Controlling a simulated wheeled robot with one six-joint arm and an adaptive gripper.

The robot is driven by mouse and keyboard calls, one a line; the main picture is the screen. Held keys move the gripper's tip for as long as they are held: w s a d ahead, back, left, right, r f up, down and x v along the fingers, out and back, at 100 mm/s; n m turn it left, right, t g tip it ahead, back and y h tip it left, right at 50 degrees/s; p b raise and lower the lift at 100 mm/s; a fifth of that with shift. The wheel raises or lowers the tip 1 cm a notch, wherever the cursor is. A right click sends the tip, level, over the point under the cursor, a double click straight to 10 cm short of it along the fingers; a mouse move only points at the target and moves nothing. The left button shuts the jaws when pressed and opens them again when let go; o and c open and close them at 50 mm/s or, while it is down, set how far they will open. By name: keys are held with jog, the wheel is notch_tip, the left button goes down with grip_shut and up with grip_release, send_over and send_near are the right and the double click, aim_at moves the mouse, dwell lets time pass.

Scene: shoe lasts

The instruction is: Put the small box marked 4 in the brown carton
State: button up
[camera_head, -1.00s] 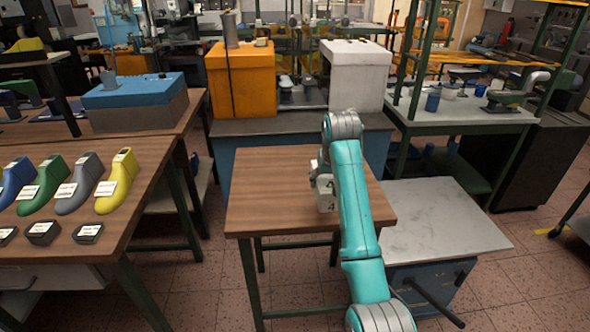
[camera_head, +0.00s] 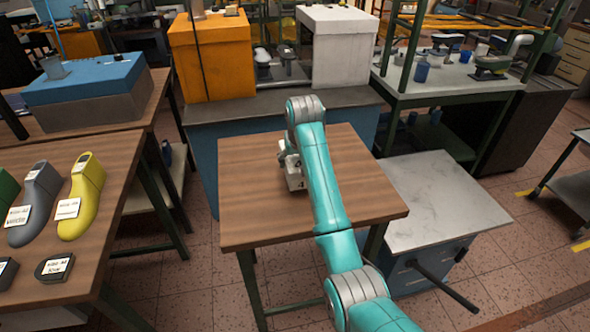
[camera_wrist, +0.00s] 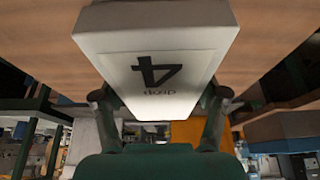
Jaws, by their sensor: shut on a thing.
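The small white box marked 4 (camera_wrist: 158,42) fills the upper middle of the wrist view, its black 4 and some smaller print facing the camera. My gripper (camera_wrist: 160,95) is shut on it, one dark finger at each side. In the head view the box (camera_head: 295,180) shows as a small pale block at my gripper (camera_head: 289,160), over the brown wooden table (camera_head: 250,215). I cannot tell whether the box touches the tabletop. My arm hides part of the table. I see no brown carton in these views.
Left, a wooden table (camera_head: 105,215) holds yellow (camera_head: 82,195) and grey (camera_head: 37,205) shoe lasts and small dark labelled boxes (camera_head: 55,267). Behind stand an orange box (camera_head: 212,60) and a white box (camera_head: 336,48). A grey-topped blue cabinet (camera_head: 440,205) stands right. The tabletop around my gripper is mostly bare.

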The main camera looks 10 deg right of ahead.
jog(key=shift+f, duration=2.1)
jog(key=shift+f, duration=0.1)
jog(key=o, duration=1.3)
jog(key=shift+c, duration=0.2)
